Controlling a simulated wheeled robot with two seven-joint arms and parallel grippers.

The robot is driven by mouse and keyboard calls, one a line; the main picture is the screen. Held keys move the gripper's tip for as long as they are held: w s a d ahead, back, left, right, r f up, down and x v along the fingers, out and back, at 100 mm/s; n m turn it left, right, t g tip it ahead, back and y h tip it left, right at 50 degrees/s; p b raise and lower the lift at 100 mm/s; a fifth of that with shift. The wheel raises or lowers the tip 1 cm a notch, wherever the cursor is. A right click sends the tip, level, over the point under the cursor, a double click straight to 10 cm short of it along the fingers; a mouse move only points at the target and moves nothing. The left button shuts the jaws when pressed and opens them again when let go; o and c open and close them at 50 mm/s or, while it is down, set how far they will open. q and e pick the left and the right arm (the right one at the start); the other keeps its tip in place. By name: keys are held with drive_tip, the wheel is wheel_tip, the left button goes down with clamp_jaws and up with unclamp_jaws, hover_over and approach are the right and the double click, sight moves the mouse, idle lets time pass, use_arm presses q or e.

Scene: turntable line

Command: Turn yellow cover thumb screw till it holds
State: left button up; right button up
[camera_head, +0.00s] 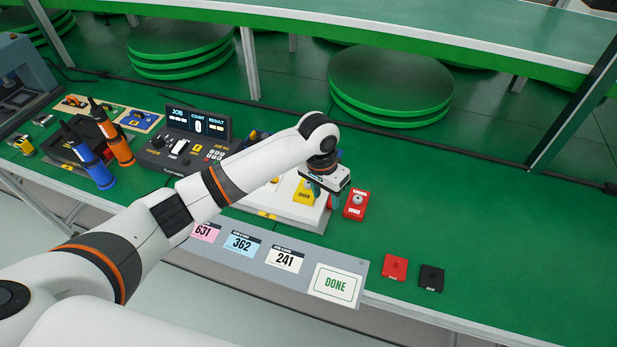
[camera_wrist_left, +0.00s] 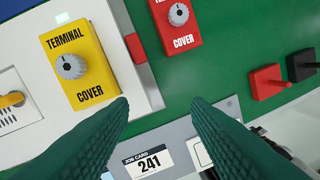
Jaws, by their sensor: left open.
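The yellow terminal cover (camera_wrist_left: 88,40) sits on the white board, with its grey thumb screw (camera_wrist_left: 70,66) showing a dark pointer mark in the left wrist view. In the head view the yellow cover (camera_head: 302,193) is partly hidden behind my left gripper. My left gripper (camera_head: 326,197) is above the board's right end. Its green fingers (camera_wrist_left: 160,103) are open, with nothing between them. In the left wrist view the thumb screw lies up and left of the fingertips, apart from them. My right gripper is not in view.
A red terminal cover (camera_head: 356,204) with a grey knob stands just right of the board. A red switch piece (camera_head: 395,267) and a black one (camera_head: 431,278) lie further right. Job cards (camera_head: 284,260) and a DONE plate (camera_head: 335,284) line the front. The green table at right is clear.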

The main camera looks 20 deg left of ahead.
use_arm(q)
wheel_tip(320, 180, up, 8)
drive_tip(key=n+y, duration=0.1)
drive_tip(key=n, duration=0.1)
hover_over(308, 184)
drive_tip(key=f, duration=0.4)
drive_tip(key=f+p, duration=0.1)
drive_tip(key=f, duration=0.7)
drive_tip(key=shift+w, duration=0.25)
clamp_jaws()
drive_tip(key=shift+m+p, duration=0.3)
drive_tip(key=m, duration=0.4)
drive_tip(key=shift+r+m+p, duration=0.1)
drive_tip(key=shift+m+p, duration=0.25)
drive_tip(key=shift+m, duration=0.05)
drive_tip(key=m, duration=0.6)
drive_tip(key=shift+m, duration=0.4)
